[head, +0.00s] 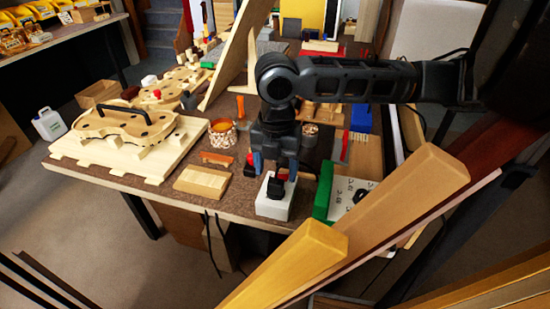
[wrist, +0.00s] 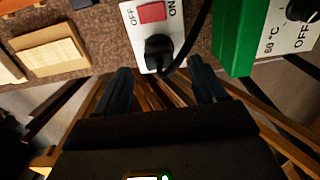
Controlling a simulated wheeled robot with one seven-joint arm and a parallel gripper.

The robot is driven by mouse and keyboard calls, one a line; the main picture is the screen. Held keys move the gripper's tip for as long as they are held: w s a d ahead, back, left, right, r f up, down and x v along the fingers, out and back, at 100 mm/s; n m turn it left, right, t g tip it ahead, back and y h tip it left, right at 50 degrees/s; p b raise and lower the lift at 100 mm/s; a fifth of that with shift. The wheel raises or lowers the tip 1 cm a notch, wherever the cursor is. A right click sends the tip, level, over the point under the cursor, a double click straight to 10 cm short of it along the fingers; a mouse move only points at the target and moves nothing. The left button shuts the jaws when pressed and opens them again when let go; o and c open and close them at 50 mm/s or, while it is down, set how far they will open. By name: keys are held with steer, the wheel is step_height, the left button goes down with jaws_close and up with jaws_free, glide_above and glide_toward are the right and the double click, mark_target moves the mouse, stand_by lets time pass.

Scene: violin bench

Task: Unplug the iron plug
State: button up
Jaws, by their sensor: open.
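The black iron plug (head: 276,188) sits in a white socket box (head: 271,207) near the bench's front edge. In the wrist view the plug (wrist: 158,48) is in the box (wrist: 135,33) below a red switch (wrist: 151,12) marked OFF and ON, and a black cable runs up from it to the right. My gripper (head: 275,168) is over the box, pointing down. Its fingers are open and apart, and in the wrist view the gripper (wrist: 160,70) has the plug ahead of the gap between its fingertips. I cannot tell the exact height gap.
A green unit with a white dial panel (head: 350,194) stands close to the right of the socket box; its green side (wrist: 235,38) is near the right finger. Long wooden beams (head: 390,205) cross the front right.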

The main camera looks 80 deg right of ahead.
mark_target(276, 181)
steer(key=shift+w+f, duration=0.1)
steer(key=shift+f, duration=2.4)
steer(key=shift+c, duration=0.3)
steer(key=c, duration=1)
